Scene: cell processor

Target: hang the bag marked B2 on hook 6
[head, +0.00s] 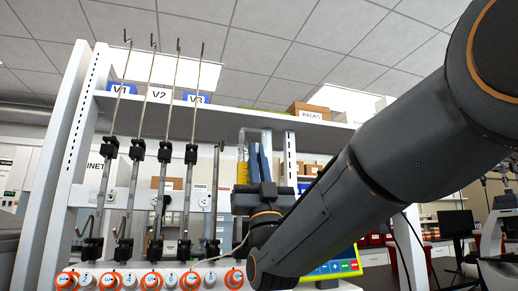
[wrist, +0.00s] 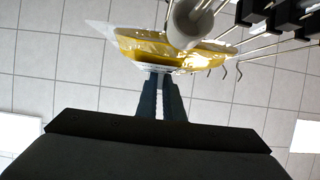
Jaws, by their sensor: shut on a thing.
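A clear bag with yellow liquid (head: 242,174) hangs at my gripper (head: 259,160) in the head view, right of the metal rods. In the wrist view my gripper (wrist: 160,84) is shut on the edge of the same yellow bag (wrist: 185,52). No mark on the bag can be read. Several tall metal rods with hooked tops (head: 177,75) stand on the left of the head view, with smaller hooks lower down. Hook tips (wrist: 239,71) also show right of the bag in the wrist view. I cannot tell which hook is number 6.
A white shelf (head: 265,115) behind the rods carries blue and white signs V1, V2 and V3 and a box marked RACKS (head: 308,112). Black clamps (head: 190,153) sit on the rods. Orange-ringed knobs (head: 152,280) line the front below. A coloured screen (head: 335,268) is partly behind my arm.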

